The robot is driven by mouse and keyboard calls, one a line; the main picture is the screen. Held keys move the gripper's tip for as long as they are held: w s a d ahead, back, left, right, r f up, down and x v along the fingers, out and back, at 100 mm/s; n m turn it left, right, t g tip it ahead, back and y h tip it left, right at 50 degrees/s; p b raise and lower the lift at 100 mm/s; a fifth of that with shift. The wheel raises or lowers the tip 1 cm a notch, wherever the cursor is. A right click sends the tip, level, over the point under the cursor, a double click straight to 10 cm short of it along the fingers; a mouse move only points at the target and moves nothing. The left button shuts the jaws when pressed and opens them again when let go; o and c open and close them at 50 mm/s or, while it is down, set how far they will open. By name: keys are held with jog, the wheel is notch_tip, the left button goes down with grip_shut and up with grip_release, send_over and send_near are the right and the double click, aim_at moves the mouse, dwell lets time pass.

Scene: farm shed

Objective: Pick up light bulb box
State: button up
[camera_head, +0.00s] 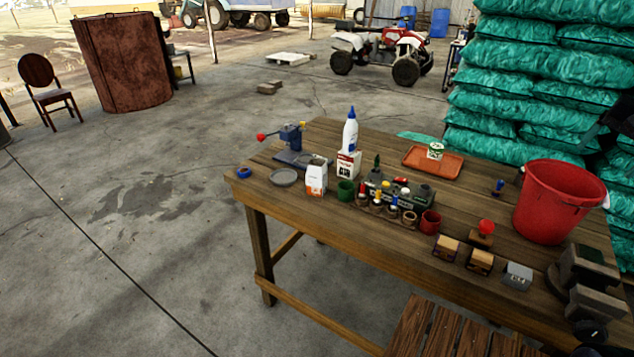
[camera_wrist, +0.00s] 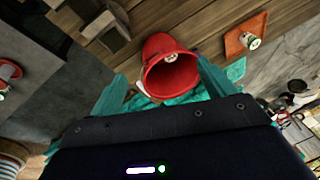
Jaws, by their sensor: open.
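Two cartons stand on the wooden table in the head view: a white-and-orange carton (camera_head: 316,179) near the front left, and a white-and-red box (camera_head: 348,165) just behind it, under or behind a white bottle with a blue cap (camera_head: 350,130). I cannot read the print to tell which one is the light bulb box. Neither carton can be made out in the wrist view. My gripper (camera_wrist: 160,72) shows there with its two teal fingers wide apart and nothing between them. It points toward the red bucket, well away from the cartons.
The wooden table (camera_head: 275,205) is crowded. A blue clamp-like tool (camera_head: 290,145), a grey dish (camera_head: 284,178), a green cup (camera_head: 345,191) and a row of small pots surround the cartons. A red bucket (camera_head: 555,205) stands at the right. An orange tray (camera_head: 415,157) holds a can.

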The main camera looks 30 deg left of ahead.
jog(key=w+a+f+m+g, duration=0.15)
jog(key=w+a, duration=0.25)
jog(key=a, duration=0.7)
jog(key=w+a+f+m, duration=0.1)
jog(key=w+a+m, duration=0.3)
jog(key=a, duration=0.7)
jog(key=w+a+f+m+g, duration=0.1)
jog(key=w+a, duration=0.4)
jog(key=a, duration=0.6)
jog(key=m+h, duration=0.2)
jog(key=m, duration=0.4)
send_near(317, 175)
jog(key=w+f, duration=0.2)
jog(key=w, duration=0.1)
jog(key=shift+n+g, duration=0.25)
jog(key=shift+g, duration=0.1)
jog(key=f, duration=0.5)
jog(key=shift+w+a, duration=0.15)
jog(key=shift+a, duration=0.2)
jog(key=shift+a+f, duration=0.2)
jog(key=shift+f, duration=1.05)
jog(key=shift+a+f, duration=0.2)
jog(key=shift+f, duration=1.1)
jog(key=c, duration=1.1)
